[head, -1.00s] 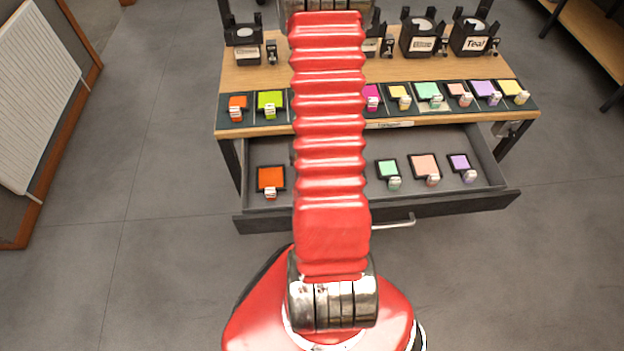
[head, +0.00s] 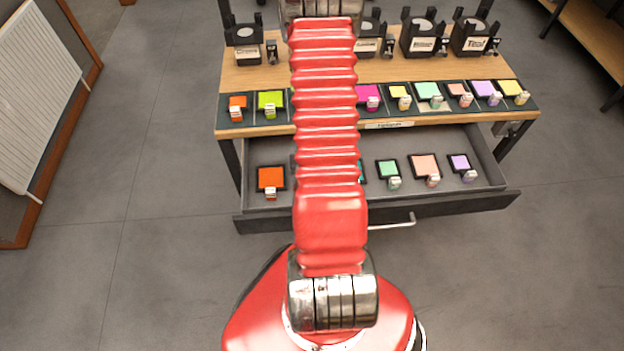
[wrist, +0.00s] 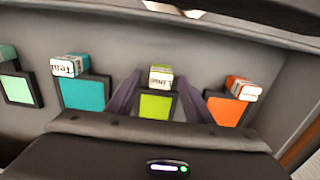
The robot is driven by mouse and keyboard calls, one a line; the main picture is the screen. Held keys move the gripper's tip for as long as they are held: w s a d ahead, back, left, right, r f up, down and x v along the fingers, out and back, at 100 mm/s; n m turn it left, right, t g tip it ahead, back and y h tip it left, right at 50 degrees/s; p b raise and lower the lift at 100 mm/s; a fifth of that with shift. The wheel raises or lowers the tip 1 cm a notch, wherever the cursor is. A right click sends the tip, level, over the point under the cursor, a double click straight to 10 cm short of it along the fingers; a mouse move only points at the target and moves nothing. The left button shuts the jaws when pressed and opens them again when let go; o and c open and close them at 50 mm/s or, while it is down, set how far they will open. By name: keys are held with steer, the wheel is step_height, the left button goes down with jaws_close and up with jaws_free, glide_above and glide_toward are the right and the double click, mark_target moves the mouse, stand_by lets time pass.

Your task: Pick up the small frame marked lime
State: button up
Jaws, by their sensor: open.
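In the wrist view a lime frame (wrist: 156,106) with a black border lies in the open drawer. A pale label block (wrist: 160,78) with a lime top stands at its far edge; its writing is too small to read. My gripper (wrist: 158,92) is open, with one dark finger on each side of this frame; I cannot tell whether they touch it. In the head view my red arm hides the gripper and this frame. Another lime frame (head: 271,102) sits on the bench top, left of my arm.
In the drawer, a teal frame (wrist: 84,94) and an orange frame (wrist: 226,111) flank the lime one closely. Mint (head: 388,169), peach (head: 424,165) and lilac (head: 460,162) frames lie farther right. The drawer's front wall (head: 440,206) stands near my base. Black holders (head: 422,37) line the bench.

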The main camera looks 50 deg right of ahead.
steer(key=shift+c, duration=0.2)
steer(key=c, duration=1.1)
steer(key=shift+c, duration=0.2)
steer(key=shift+r, duration=0.2)
steer(key=shift+r, duration=4.85)
step_height(320, 180, up, 23)
steer(key=shift+r, duration=0.2)
